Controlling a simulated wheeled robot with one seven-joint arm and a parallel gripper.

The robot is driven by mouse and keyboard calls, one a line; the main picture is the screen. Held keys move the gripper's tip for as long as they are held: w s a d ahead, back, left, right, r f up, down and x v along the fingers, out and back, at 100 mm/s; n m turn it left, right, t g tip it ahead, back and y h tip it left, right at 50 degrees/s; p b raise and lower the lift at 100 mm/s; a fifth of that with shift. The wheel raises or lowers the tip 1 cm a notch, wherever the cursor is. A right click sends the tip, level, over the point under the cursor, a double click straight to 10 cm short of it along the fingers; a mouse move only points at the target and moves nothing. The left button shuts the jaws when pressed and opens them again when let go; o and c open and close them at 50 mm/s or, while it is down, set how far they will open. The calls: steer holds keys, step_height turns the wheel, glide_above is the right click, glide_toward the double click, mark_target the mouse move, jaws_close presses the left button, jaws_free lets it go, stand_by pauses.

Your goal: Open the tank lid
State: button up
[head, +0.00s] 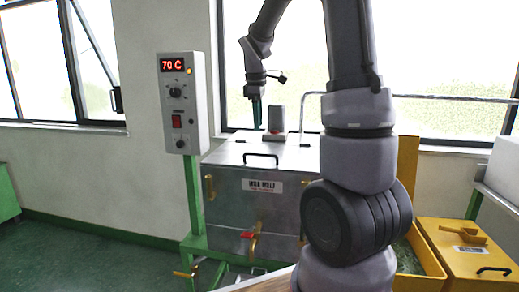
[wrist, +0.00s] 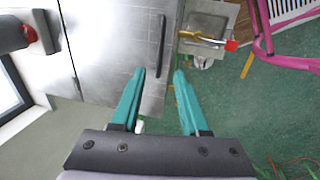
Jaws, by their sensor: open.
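The metal tank (head: 228,213) stands in the middle of the head view, its front bearing a white label. Its flat lid (head: 225,152) lies closed on top, with a black bar handle (head: 261,156) near the front edge. In the wrist view the handle (wrist: 161,45) shows as a dark bar, and the lid (wrist: 110,45) fills the upper left. My gripper (head: 257,126) is above the back part of the lid, pointing down. In the wrist view its teal fingers (wrist: 160,72) are open and empty, with the handle seen ahead between the tips. Contact is not visible.
A grey motor-like cylinder (head: 277,118) stands on the lid near my gripper. A control box (head: 182,104) reading 70 C is at the left. A red valve (head: 253,243) is on the tank front. A yellow bin (head: 468,262) stands at the right.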

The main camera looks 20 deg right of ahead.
mark_target(259, 154)
steer(key=f, duration=0.3)
steer(key=w+f, duration=0.1)
steer(key=f, duration=0.2)
steer(key=d+f, duration=0.1)
steer(key=f, duration=0.3)
steer(key=shift+w, duration=0.3)
steer(key=shift+c, duration=0.3)
jaws_close()
stand_by(0.7)
